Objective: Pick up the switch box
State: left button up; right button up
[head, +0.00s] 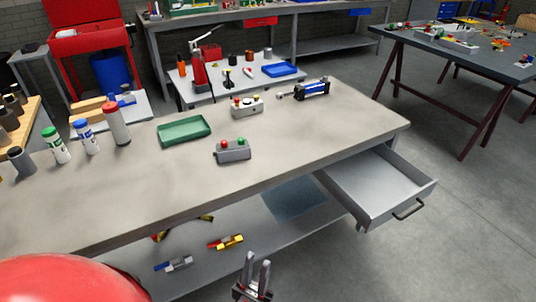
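Two boxes with buttons stand on the workbench (300,130). The nearer one is a grey box (234,154) with a red and a green button on top. The farther one is a pale box (247,108) with a red, a dark and a yellow knob. I cannot tell which of them the name switch box means. My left gripper (257,264) is at the bottom edge of the head view, in front of and below the bench top, well apart from both boxes. Its two fingers stand apart with nothing between them. My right gripper is not in view.
A green tray (184,131) lies left of the grey box, and a blue-black cylinder (311,89) lies behind right. Several bottles stand at the left. An open drawer (378,187) sticks out at the right. The bench's front part is clear.

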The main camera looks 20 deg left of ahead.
aim_at(234, 152)
jog(key=i+l+u, duration=0.15)
jog(key=u, duration=0.25)
jog(key=i+l+u, duration=0.2)
jog(key=u, duration=0.15)
